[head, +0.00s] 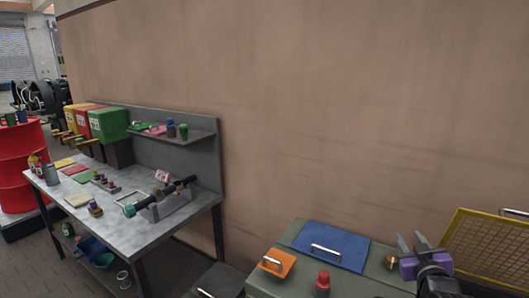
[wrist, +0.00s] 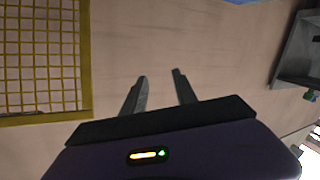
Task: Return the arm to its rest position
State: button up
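My gripper (head: 410,243) is at the lower right of the head view, raised above the right end of a grey-green surface. It has a purple body and two grey fingers that point up and away. In the wrist view my gripper (wrist: 160,85) shows its two fingers spread apart with nothing between them. Bare wall lies behind the fingers. The rest of my arm is mostly cut off by the bottom edge of the head view.
A yellow mesh panel (head: 490,245) stands close to the right of my gripper. The grey-green surface (head: 290,285) holds a blue lid (head: 332,247), an orange lid (head: 278,262) and a red-capped bottle (head: 323,283). A workbench (head: 125,225) with tools and bins stands left.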

jog(key=s+a+f+m+t+b, duration=0.1)
jog(key=s+a+f, duration=0.1)
jog(key=s+a, duration=0.35)
jog(key=s+a+f+m, duration=0.1)
jog(key=s+a+f, duration=0.15)
jog(key=s, duration=0.55)
jog(key=s+a+f+t+b, duration=0.1)
jog(key=s+a+f, duration=0.2)
jog(key=s, duration=0.3)
jog(key=s+a+f+g+y+b, duration=0.1)
jog(key=s+a, duration=0.2)
jog(key=s, duration=0.9)
jog(key=s+a+f+g+y+b, duration=0.1)
jog(key=s+a, duration=0.2)
jog(key=s, duration=0.8)
jog(key=s+a+f+n+g+y, duration=0.1)
jog(key=s+a, duration=0.1)
jog(key=s, duration=1)
jog(key=shift+s+a+y+b, duration=0.3)
jog(key=shift+a+y+b, duration=0.1)
